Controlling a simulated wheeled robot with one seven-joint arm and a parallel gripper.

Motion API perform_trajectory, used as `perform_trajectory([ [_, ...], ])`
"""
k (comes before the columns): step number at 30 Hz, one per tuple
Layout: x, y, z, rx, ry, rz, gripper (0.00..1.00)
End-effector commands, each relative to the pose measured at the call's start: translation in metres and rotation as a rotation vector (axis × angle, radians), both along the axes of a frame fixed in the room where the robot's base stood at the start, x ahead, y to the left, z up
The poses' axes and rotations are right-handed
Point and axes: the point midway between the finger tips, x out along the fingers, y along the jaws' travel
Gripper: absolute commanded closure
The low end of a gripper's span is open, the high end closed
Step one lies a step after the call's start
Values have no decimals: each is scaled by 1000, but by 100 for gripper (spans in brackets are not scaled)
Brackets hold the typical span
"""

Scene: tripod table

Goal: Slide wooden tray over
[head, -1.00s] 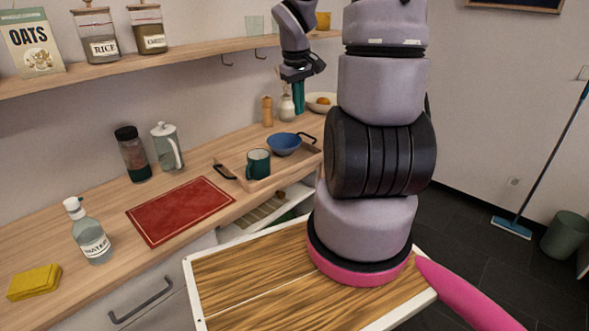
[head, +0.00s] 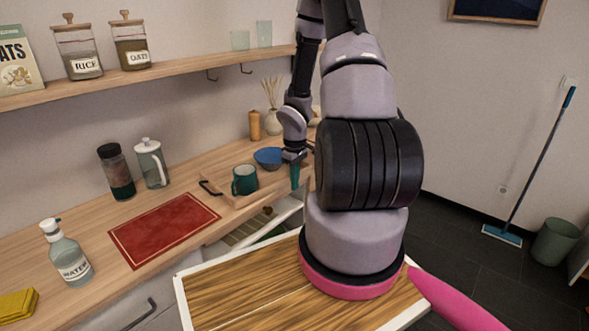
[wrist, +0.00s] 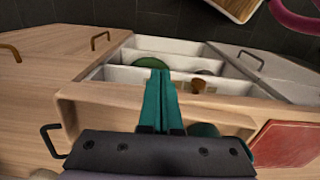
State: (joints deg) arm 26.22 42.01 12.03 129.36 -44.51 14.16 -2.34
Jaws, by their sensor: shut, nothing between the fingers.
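The wooden tray (head: 242,204) lies on the counter with a black handle at its left end. A dark green mug (head: 245,180) and a blue bowl (head: 269,158) stand in it. My gripper (head: 295,183), with teal fingers, is shut and empty. It points down at the right part of the tray, right of the bowl. In the wrist view the shut fingers (wrist: 158,78) overlap the tray's pale wall (wrist: 95,98); I cannot tell whether they touch it. My arm hides the tray's right end in the head view.
An open drawer (wrist: 140,62) with compartments lies below the counter edge. A red board (head: 165,228) lies left of the tray. A glass pot (head: 151,163), a dark-lidded jar (head: 116,172) and a water bottle (head: 66,254) stand further left. A shelf (head: 170,72) hangs above.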

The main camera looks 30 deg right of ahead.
Motion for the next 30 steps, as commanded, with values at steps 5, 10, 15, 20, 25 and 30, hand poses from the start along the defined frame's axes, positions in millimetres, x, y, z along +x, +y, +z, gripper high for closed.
perform_trajectory([
  [5, 17, 6, -15, 0, -3, 1, 100],
  [10, 33, 13, -15, -1, -1, 0, 100],
  [15, 37, 15, -14, -1, -1, 0, 100],
  [20, 37, 15, -14, -1, -1, 0, 100],
  [25, 41, 16, -14, -1, -2, 0, 100],
  [30, 74, 29, -15, -1, -5, 1, 100],
])
